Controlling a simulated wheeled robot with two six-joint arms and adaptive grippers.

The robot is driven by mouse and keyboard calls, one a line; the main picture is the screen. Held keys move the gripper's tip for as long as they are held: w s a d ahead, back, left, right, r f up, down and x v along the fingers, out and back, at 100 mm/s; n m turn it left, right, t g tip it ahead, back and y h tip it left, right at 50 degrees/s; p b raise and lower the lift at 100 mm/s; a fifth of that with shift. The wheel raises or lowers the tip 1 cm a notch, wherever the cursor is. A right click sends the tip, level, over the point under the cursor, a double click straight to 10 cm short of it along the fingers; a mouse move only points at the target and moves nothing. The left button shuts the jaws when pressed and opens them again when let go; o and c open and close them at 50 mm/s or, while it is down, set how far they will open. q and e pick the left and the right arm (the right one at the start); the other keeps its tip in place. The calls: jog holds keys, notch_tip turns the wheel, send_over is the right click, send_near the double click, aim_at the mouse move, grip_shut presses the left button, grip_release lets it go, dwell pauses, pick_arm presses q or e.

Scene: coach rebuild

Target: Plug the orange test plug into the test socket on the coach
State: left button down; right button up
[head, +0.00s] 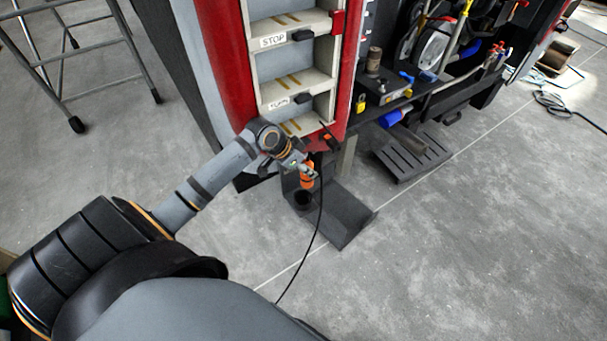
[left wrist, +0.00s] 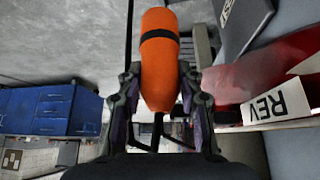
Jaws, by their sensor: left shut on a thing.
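The orange test plug (head: 307,182) is held in my left gripper (head: 303,170), in front of the coach's lower end in the head view. A black cable hangs from it down to the floor. In the left wrist view the plug (left wrist: 160,60) is an orange cylinder with a black band, between the two fingers of my left gripper (left wrist: 160,90). A dark round opening (head: 303,198) shows just below the plug on a dark bracket; I cannot tell whether it is the test socket. My right gripper is not in view.
Blue drawers (left wrist: 52,108) show in the left wrist view. A metal trestle (head: 75,60) stands left.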

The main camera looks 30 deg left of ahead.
aim_at(302, 182)
pick_arm(q)
jog(key=f, duration=0.1)
jog(key=a+f, duration=0.1)
jog(key=f, duration=0.1)
jog(key=shift+a+f+b, duration=0.2)
jog(key=shift+a+b, duration=0.05)
jog(key=shift+b, duration=0.05)
jog(key=shift+f+n, duration=0.15)
jog(key=shift+n, duration=0.15)
jog(key=shift+f+b, duration=0.6)
jog(key=shift+b, duration=0.1)
notch_tip(302, 182, down, 3)
jog(key=b, duration=0.3)
jog(key=shift+f+b, duration=0.5)
jog(key=shift+b, duration=0.15)
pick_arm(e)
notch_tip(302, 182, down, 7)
pick_arm(q)
jog(key=shift+r, duration=0.1)
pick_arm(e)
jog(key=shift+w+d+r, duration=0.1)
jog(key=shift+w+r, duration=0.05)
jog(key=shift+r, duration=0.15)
pick_arm(q)
jog(key=shift+f+p, duration=0.25)
jog(key=shift+p, duration=0.4)
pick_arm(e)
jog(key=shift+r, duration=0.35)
